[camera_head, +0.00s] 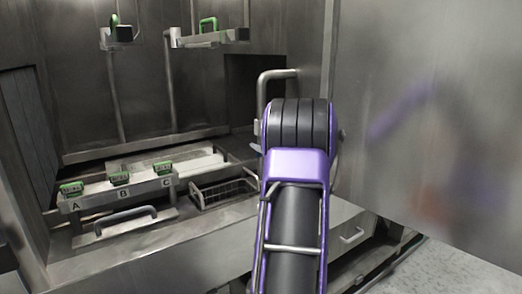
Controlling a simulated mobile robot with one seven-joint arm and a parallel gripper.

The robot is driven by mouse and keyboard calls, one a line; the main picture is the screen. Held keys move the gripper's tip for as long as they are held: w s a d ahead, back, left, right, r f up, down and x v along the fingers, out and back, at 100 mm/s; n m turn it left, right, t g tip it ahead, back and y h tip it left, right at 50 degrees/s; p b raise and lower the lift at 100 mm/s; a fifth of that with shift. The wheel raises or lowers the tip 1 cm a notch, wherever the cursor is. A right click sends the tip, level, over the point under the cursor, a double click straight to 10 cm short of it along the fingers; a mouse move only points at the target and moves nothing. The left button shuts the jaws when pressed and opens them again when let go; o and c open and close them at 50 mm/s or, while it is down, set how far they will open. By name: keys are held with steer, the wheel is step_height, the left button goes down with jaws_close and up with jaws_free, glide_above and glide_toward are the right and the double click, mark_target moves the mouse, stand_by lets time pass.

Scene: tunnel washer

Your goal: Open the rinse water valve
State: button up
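I cannot tell from any label which part is the rinse water valve. A green-handled fitting (208,25) stands on a bracket at the upper middle of the back wall. A smaller green-topped fitting (115,21) is to its left, above a pipe. My purple and black arm rises in the middle right foreground. My gripper is not visible; the arm may hide it.
A vertical grab handle (264,88) is just behind my arm. A smooth steel panel (430,120) fills the right side.

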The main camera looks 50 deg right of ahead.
steer(key=shift+o, duration=1.2)
steer(key=shift+s, duration=0.1)
steer(key=p+v, duration=0.1)
steer(key=v, duration=1.6)
steer(key=shift+a, duration=0.15)
